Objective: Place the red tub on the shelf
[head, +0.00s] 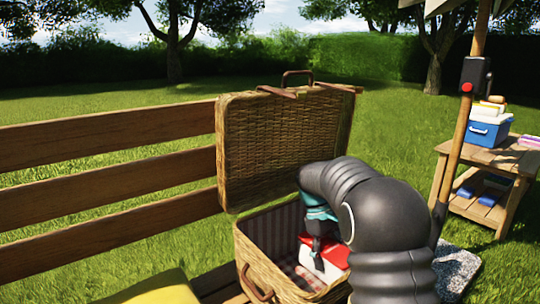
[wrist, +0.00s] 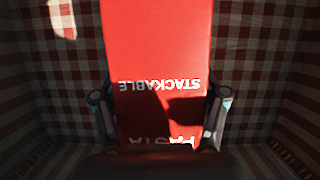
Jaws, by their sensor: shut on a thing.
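The red tub (head: 337,258) sits inside the open wicker basket (head: 262,268). Its red top with upside-down white lettering, "STACKABLE" and partly hidden "PASTA", fills the middle of the wrist view (wrist: 157,45). My gripper (head: 317,250) reaches down into the basket. In the wrist view my gripper (wrist: 160,112) has one finger on each side of the tub and is shut on it. The shelf is the wooden stand at the right, with a top board (head: 492,158) and a lower board (head: 476,209). My arm hides part of the basket and tub.
The basket's raised lid (head: 285,145) stands behind my gripper. The basket has a checked lining (wrist: 35,75). A blue box (head: 488,133) and other items occupy the stand's top; blue things lie below. An umbrella pole (head: 459,135) rises before the stand. A yellow cushion (head: 155,290) lies front left.

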